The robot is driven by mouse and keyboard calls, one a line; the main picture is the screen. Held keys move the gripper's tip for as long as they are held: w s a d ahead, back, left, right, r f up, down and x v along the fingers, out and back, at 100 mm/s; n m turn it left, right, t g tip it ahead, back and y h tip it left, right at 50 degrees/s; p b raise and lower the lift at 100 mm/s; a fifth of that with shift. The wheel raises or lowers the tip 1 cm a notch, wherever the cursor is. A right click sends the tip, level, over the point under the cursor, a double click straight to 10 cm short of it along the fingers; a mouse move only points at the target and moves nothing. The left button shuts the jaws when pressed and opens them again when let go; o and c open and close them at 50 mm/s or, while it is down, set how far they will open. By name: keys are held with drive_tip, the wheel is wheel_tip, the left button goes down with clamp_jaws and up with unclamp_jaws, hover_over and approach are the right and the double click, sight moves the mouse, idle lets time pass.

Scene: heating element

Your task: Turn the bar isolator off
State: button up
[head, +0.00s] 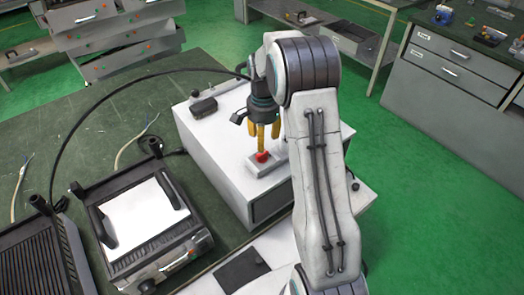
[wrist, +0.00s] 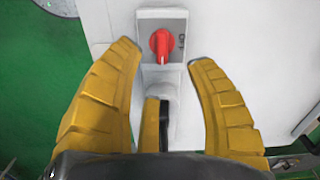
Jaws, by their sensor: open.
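The bar isolator is a grey plate with a red rotary knob (head: 262,157) on top of a white box. In the wrist view the red knob (wrist: 160,46) sits on its grey plate (wrist: 147,16), its grip pointing roughly along the picture's vertical. Small marks show to the knob's right, too small to read. My gripper (head: 263,150) is above the knob in the head view, pointing down. In the wrist view its yellow fingers (wrist: 165,58) are spread apart and empty, with the knob between and just beyond the tips. I cannot tell whether any finger touches it.
The white box (head: 210,150) stands on a dark green workbench (head: 140,85). A small black block (head: 203,108) sits on its top. A contact grill (head: 140,215) stands to the left, with loose cables nearby. Grey drawers (head: 450,75) stand behind at right.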

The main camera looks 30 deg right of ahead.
sight(263, 154)
drive_tip(key=shift+s+f+m, duration=0.1)
drive_tip(key=shift+m, duration=1.3)
drive_tip(key=shift+f+p, duration=0.45)
drive_tip(key=shift+f, duration=3.1)
drive_tip(key=shift+c, duration=0.3)
clamp_jaws()
